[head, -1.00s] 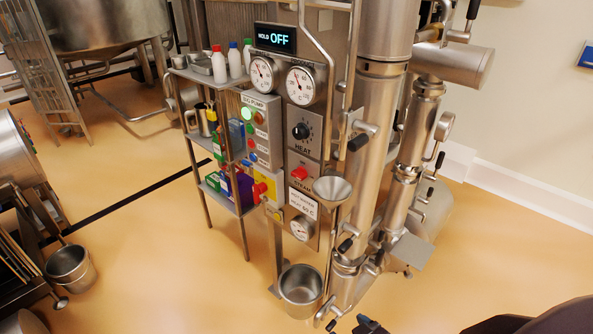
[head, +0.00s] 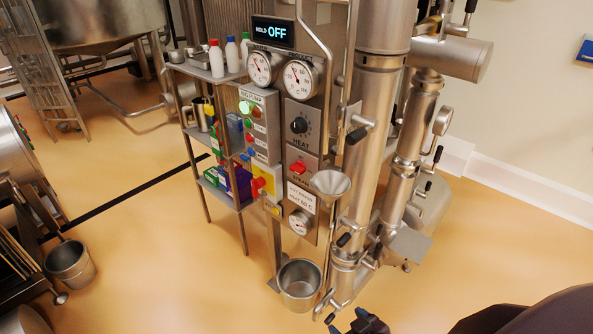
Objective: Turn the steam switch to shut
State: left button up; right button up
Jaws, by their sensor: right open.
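The steam switch (head: 297,168) is a red knob on a grey plate, below the black heat dial (head: 299,125) on the panel. The plate's label under it is partly hidden by the funnel's rim. My right gripper (head: 352,326) is dark and shows at the bottom edge, low and well apart from the switch. It is open, and nothing shows between its fingers. My left gripper is not in view.
A metal funnel (head: 330,183) stands in front of the panel's lower right. A steel bucket (head: 300,284) is below it. Pipes with black-handled valves (head: 375,150) rise right of the panel. A shelf with bottles (head: 205,72) stands left. Floor at right is clear.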

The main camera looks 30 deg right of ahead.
aim_at(298, 168)
jog(key=i+z, duration=0.1)
jog(key=z, duration=0.35)
jog(key=j+z, duration=0.15)
jog(key=z, duration=0.35)
jog(key=i+j+z, duration=0.1)
jog(key=z, duration=0.35)
jog(key=j+z, duration=0.2)
jog(key=z, duration=0.25)
jog(key=i+j+z, duration=0.1)
jog(key=j+z, duration=0.35)
jog(key=j, duration=0.4)
jog(key=j+u, duration=0.35)
jog(key=j, duration=0.5)
jog(key=i, duration=0.05)
